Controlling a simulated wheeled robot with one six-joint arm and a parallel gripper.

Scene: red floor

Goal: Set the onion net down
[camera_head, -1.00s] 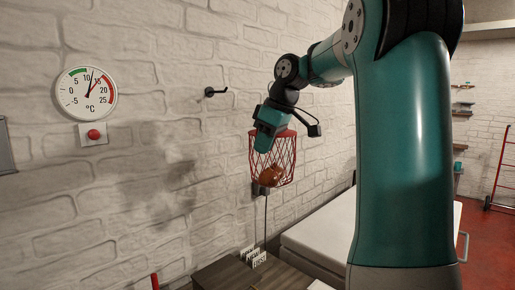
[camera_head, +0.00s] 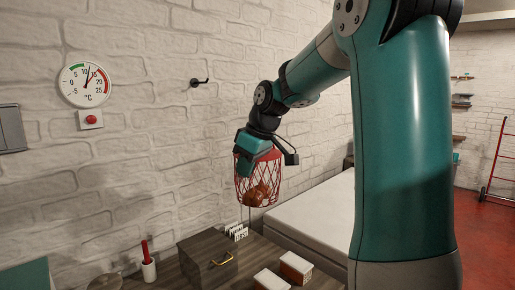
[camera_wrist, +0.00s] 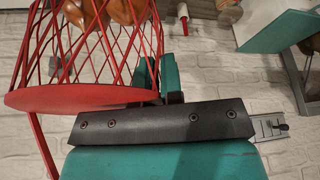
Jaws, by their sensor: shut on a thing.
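The onion net (camera_head: 258,180) is a red mesh with brown onions (camera_head: 258,194) in its lower part. It hangs from my gripper (camera_head: 246,160) in the head view, in the air above the dark wooden worktop (camera_head: 187,275). My gripper is shut on the net's top. In the wrist view the net (camera_wrist: 85,60) fills the upper left, with its red round top disc (camera_wrist: 80,98) close to the gripper and onions at the upper edge. The fingertips are largely hidden behind the net and the gripper body.
On the worktop stand a dark box (camera_head: 208,259) with a brass handle, small labelled cards (camera_head: 237,232), white-and-brown blocks (camera_head: 296,267) and a white cup (camera_head: 149,269) holding a red item. A pale chest (camera_head: 312,222) stands behind. An empty wall hook (camera_head: 199,82) is at upper left.

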